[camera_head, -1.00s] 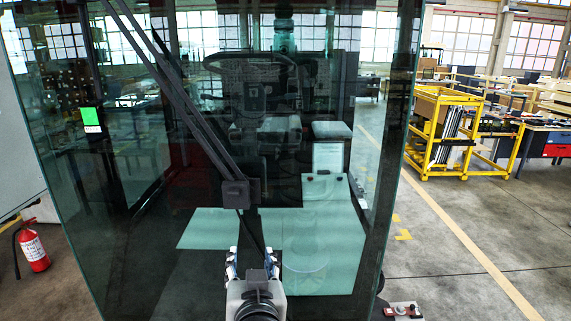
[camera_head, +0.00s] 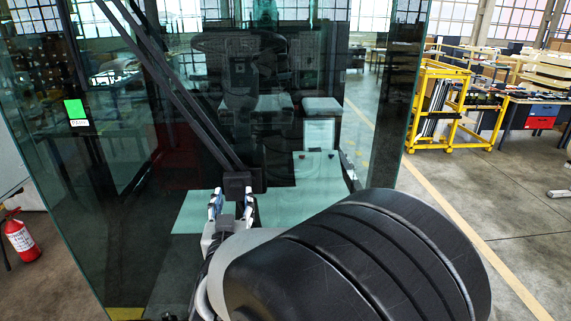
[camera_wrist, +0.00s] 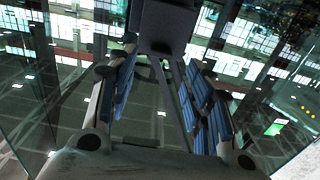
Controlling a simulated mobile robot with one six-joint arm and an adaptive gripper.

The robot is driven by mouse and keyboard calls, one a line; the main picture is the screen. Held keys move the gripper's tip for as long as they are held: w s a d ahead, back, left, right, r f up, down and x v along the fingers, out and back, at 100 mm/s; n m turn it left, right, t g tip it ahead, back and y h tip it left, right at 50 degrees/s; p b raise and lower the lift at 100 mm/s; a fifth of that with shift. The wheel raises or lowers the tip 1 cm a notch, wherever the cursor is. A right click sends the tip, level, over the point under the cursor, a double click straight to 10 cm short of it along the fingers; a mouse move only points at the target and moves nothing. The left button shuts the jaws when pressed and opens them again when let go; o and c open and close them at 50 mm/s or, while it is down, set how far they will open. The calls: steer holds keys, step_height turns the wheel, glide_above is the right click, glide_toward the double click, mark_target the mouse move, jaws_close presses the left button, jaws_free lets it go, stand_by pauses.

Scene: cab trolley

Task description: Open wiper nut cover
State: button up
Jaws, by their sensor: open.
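The wiper nut cover (camera_head: 237,186) is a dark box at the lower end of the wiper arm (camera_head: 178,92), in front of the cab's glass. It looks closed in the head view. In the wrist view the cover (camera_wrist: 165,25) is a dark block at the top centre, just beyond the fingertips. My gripper (camera_head: 232,202) is open just below the cover, with one finger to each side. In the wrist view my gripper (camera_wrist: 160,68) has blue-padded fingers spread apart with nothing between them. I cannot tell whether a fingertip touches the cover.
The large glass pane (camera_head: 130,200) of the cab spans the space behind the cover. A red fire extinguisher (camera_head: 22,240) stands on the floor at the left. A yellow rack (camera_head: 440,105) and workbenches stand at the back right. The floor at the right is mostly clear.

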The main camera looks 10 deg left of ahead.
mark_target(236, 186)
steer(key=x, duration=0.6)
steer(key=shift+w, duration=0.1)
steer(key=shift+c, duration=0.2)
jaws_close()
stand_by(0.5)
